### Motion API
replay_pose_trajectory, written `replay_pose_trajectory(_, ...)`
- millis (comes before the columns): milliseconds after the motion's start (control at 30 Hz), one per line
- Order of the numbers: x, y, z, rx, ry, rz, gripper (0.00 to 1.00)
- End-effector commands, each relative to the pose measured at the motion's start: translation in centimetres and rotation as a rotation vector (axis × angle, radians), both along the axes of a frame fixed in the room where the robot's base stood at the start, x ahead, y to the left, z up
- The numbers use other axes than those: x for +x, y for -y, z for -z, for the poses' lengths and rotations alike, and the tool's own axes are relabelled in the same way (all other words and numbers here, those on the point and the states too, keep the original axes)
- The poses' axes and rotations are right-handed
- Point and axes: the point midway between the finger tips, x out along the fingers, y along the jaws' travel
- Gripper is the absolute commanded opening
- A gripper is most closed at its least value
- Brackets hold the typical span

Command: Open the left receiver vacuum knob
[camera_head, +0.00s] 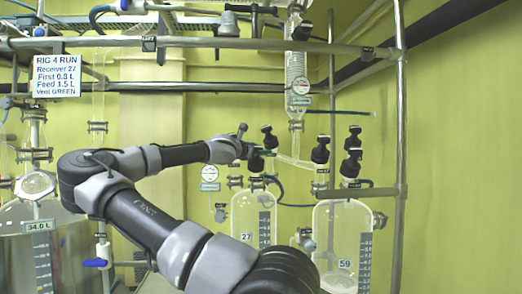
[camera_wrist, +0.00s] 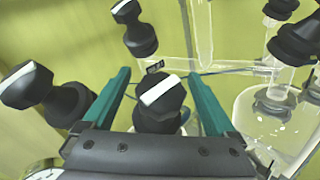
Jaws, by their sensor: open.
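The left receiver (camera_head: 250,220) is a clear glass vessel marked 27, with black knobs (camera_head: 267,137) above it. My gripper (camera_head: 262,152) reaches these knobs from the left; in the head view it overlaps them. In the wrist view my gripper (camera_wrist: 158,78) is open, with its teal fingers spread either side of a black knob (camera_wrist: 158,116). This knob has a white bar on its top, slanting up to the right. Gaps show between the knob and both fingers. I cannot read a label that says which valve it is.
Another black knob (camera_wrist: 27,85) stands close left of the fingers, and one (camera_wrist: 125,10) stands beyond. More knobs (camera_wrist: 298,38) and glassware lie to the right. The right receiver (camera_head: 340,240), marked 59, and a metal post (camera_head: 400,120) stand to the right.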

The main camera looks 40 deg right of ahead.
Motion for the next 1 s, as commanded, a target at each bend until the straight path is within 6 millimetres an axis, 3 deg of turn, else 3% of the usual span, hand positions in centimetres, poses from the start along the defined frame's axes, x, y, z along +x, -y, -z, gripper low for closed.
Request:
replay_pose_trajectory(167,0.5,1.5,0.0,0.0,0.0,0.001,0.92)
replay_pose_trajectory(467,0.7,1.7,0.0,0.001,0.0,0.0,0.92)
replay_pose_trajectory(567,0.6,1.7,0.0,0.001,0.0,0.0,0.61)
replay_pose_trajectory(700,0.6,1.7,0.0,0.001,-0.001,0.0,0.08)
replay_pose_trajectory(1000,0.6,1.7,0.0,-0.015,-0.012,-0.025,0.06)
